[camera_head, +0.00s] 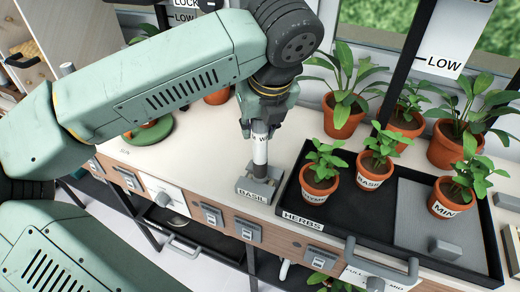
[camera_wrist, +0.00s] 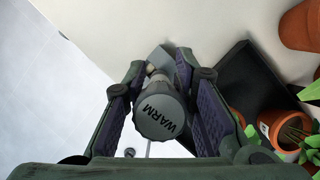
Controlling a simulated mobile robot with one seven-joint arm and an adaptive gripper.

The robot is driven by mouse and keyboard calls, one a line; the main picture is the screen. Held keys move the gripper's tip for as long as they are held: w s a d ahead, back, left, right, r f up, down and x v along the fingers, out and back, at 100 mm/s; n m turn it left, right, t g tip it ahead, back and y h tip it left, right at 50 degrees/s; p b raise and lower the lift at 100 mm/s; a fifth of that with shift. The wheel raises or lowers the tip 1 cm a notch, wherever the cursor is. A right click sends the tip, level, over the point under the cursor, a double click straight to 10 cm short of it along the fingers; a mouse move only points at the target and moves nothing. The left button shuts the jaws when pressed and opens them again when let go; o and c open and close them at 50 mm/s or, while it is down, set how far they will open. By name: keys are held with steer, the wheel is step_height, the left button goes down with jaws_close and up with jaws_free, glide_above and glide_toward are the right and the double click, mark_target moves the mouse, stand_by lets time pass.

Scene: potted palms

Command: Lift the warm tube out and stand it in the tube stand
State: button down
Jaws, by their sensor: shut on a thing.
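The warm tube (camera_head: 260,150) is pale with a dark lower end and is upright below my gripper (camera_head: 263,122). In the wrist view its round grey cap (camera_wrist: 160,112), lettered WARM, sits between the two fingers of my gripper (camera_wrist: 161,72), which are shut on it. No other thing in view is clearly marked as the tube stand.
A black tray (camera_head: 292,207) labelled HERBS lies to the right, with several potted plants and a grey flat panel (camera_head: 415,215). A large potted plant (camera_head: 343,115) stands behind. A green saucer (camera_head: 150,133) is at the left. The bench (camera_head: 200,155) between is clear.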

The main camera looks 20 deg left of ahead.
steer(key=shift+r+p, duration=2.75)
steer(key=shift+r, duration=4.05)
